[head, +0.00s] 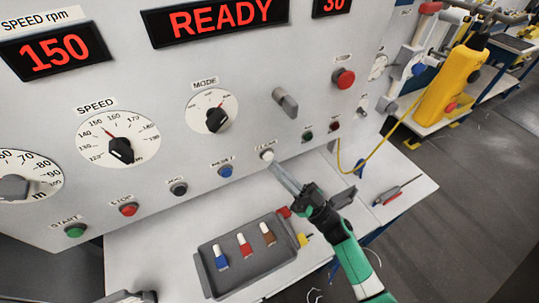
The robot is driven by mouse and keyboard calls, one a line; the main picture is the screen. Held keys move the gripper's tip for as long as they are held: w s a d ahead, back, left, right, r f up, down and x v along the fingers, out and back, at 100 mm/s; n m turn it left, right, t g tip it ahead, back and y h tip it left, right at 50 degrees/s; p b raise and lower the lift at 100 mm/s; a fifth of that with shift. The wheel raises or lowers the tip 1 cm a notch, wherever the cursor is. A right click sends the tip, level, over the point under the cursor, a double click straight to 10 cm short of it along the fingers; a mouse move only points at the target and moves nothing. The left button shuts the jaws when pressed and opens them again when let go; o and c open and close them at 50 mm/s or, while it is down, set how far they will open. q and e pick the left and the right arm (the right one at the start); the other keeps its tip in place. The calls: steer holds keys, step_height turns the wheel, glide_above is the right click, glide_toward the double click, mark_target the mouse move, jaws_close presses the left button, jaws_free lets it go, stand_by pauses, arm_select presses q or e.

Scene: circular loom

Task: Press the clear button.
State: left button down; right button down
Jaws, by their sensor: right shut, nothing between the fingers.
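The clear button (267,155) is a small white push button on the light grey control panel, under a small label that reads CLEAR. It is at the right end of the lower button row. My right gripper (281,174) comes in from the lower right, with a green and black arm behind it. Its fingers are shut and empty. In the picture the tips are just below and right of the button; a small gap shows between them, and I see no contact. My left gripper is not clearly in view.
The blue button (225,171) is left of the clear button. A dark tray (210,284) with blue, red and brown-capped items lies on the shelf below. A red button (343,78) and a grey switch (286,102) are above. A yellow cable (384,143) hangs at right.

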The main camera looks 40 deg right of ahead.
steer(key=shift+y, duration=0.3)
steer(key=s+p, duration=0.1)
steer(key=s, duration=0.1)
steer(key=s+a+p, duration=0.1)
steer(key=s, duration=0.1)
steer(key=shift+s+a+p, duration=0.2)
steer(key=shift+s+p, duration=0.1)
steer(key=shift+s, duration=0.1)
stand_by(1.0)
